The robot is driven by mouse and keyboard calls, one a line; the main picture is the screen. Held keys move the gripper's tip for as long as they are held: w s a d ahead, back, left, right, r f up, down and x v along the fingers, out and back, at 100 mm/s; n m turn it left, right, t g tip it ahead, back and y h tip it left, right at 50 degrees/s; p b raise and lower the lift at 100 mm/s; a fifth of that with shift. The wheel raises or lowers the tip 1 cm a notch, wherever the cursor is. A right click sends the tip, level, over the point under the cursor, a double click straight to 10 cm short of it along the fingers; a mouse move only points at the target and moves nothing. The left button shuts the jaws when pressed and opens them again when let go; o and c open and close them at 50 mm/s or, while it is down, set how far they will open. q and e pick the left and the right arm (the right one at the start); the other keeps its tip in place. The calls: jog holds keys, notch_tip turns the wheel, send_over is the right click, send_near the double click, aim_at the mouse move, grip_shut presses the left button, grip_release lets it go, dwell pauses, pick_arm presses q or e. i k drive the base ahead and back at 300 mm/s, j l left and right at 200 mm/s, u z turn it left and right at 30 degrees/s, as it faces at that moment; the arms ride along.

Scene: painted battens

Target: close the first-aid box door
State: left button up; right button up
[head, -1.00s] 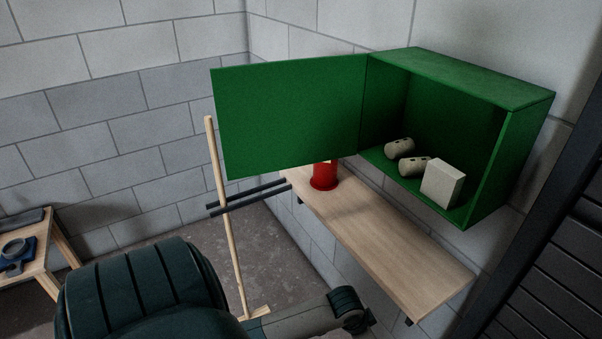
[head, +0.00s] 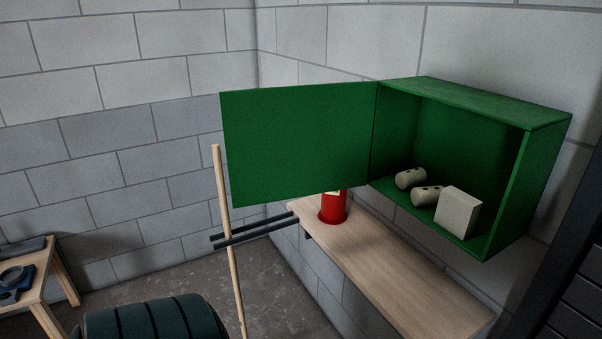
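The green first-aid box (head: 478,98) is mounted on the block wall at the right. Its front is open. Its flat green door (head: 300,145) stands wide open, swung out to the left from the box's left edge. Two pale rolls (head: 410,178) (head: 427,196) and a white block (head: 458,213) sit inside on the box's floor. Neither of my grippers is in view.
A wooden shelf (head: 400,270) with a red cylindrical object (head: 333,208) on it runs below the box. A thin wooden pole (head: 229,240) stands just left of the door, by two dark bars (head: 262,230). A small wooden table (head: 45,280) stands at the far left.

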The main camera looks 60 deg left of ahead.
aim_at(283, 142)
jog(key=j+z, duration=0.35)
jog(key=k+j+z, duration=0.15)
jog(key=z, duration=0.2)
jog(key=k+j+z, duration=0.1)
jog(key=j, duration=0.3)
jog(key=k+j+z, duration=0.1)
jog(key=k+j, duration=0.15)
jog(key=j, duration=0.15)
jog(key=k+j+z, duration=0.1)
jog(key=j, duration=0.3)
jog(key=k+j, duration=0.55)
jog(key=j, duration=0.25)
jog(key=k+j, duration=0.3)
jog(key=j, duration=0.15)
jog(key=k+j+z, duration=0.1)
jog(key=k+j, duration=0.15)
jog(key=j, duration=0.25)
jog(key=k+j, duration=0.25)
jog(key=j, duration=0.2)
jog(key=k+j, duration=0.3)
jog(key=j, duration=0.15)
